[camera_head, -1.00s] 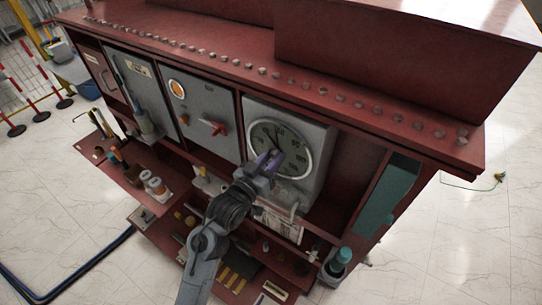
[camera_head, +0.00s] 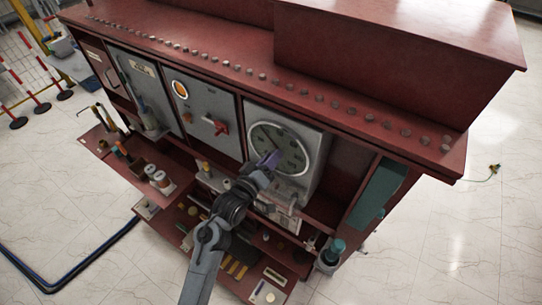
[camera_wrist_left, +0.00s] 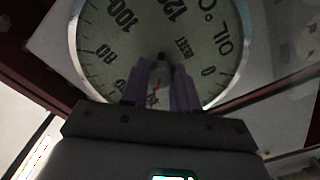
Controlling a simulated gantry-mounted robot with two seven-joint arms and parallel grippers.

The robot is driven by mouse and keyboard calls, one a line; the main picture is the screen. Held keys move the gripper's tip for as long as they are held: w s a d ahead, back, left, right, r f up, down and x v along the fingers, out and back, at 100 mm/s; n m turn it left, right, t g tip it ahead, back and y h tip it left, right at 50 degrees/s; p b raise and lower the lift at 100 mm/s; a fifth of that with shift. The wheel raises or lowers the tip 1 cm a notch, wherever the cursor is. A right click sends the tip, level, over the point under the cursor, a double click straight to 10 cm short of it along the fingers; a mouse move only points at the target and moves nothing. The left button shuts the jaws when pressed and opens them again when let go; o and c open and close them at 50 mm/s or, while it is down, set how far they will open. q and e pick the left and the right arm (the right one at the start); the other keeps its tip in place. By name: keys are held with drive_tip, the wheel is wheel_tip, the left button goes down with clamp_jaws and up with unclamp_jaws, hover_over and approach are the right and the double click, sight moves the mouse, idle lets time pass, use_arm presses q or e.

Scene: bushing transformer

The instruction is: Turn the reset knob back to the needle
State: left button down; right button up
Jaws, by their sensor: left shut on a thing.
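A round oil temperature dial (camera_head: 276,147) with a pale rim is set in a grey box on the red cabinet; it fills much of the left wrist view (camera_wrist_left: 110,50). My left gripper (camera_head: 268,160) is at the dial's face, its purple fingers on either side of the small central reset knob (camera_wrist_left: 160,72). In the left wrist view the fingers (camera_wrist_left: 160,90) are shut on the knob. A thin red needle or mark (camera_wrist_left: 156,88) shows between the fingers; most of it is hidden. My right gripper is not in view.
Shelves below hold tools and small parts. A teal bottle (camera_head: 334,250) stands at the lower right.

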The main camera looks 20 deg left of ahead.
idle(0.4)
use_arm(q)
drive_tip(key=c, duration=0.8)
unclamp_jaws()
drive_tip(key=shift+c, duration=0.2)
drive_tip(key=b+v, duration=0.3)
drive_tip(key=v, duration=0.7)
drive_tip(key=shift+s, duration=0.35)
drive_tip(key=shift+a, duration=0.1)
